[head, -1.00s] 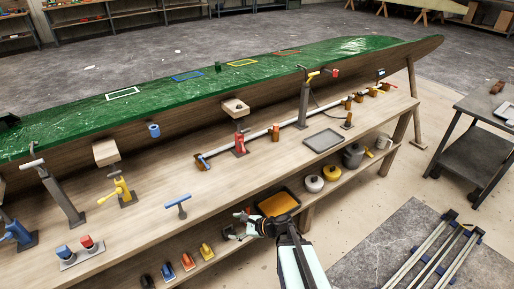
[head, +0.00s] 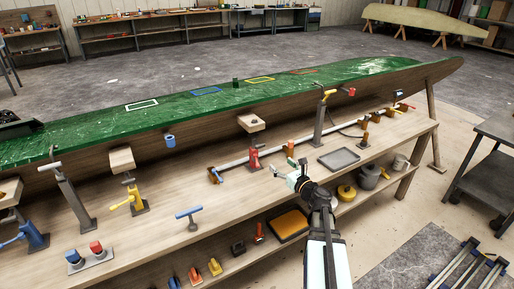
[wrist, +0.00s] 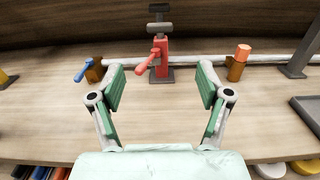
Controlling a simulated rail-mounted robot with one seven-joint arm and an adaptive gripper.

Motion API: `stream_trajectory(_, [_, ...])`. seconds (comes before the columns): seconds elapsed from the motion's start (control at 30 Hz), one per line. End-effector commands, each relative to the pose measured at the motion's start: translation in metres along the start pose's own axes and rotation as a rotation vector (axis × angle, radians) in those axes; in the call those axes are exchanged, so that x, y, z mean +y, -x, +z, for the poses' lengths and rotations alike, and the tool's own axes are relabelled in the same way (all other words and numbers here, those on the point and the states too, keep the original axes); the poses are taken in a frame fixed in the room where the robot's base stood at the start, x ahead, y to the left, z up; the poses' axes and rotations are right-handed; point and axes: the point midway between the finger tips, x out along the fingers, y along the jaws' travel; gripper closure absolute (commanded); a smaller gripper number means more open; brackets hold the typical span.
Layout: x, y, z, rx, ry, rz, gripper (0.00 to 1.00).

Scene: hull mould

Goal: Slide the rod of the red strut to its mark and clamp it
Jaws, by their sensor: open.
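The red strut (head: 254,160) stands upright on the bench, below a wooden block (head: 252,123) on the hull's side. In the wrist view the red strut (wrist: 161,58) is straight ahead, with a dark rod (wrist: 159,27) out of its top and a red lever (wrist: 148,62) pointing to the lower left. My gripper (wrist: 162,86) is open and empty, its fingers apart in front of the strut and not touching it. In the head view my gripper (head: 298,172) is to the right of the strut. I cannot make out the rod's mark.
A long pale pipe (wrist: 203,58) runs behind the strut, held by brown brackets, one with a blue lever (wrist: 83,70) and one with an orange knob (wrist: 243,54). A grey tray (head: 338,158) and a grey post (head: 320,125) stand to the right.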

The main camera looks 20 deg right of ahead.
Motion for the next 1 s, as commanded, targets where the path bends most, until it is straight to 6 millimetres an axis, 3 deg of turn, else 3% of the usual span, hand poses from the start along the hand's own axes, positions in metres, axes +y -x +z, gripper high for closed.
stream_trajectory(0.7, [0.0,-0.134,0.0,0.002,0.003,0.004,0.23])
stream_trajectory(1.0, [0.001,-0.163,-0.001,0.002,0.002,0.003,0.23])
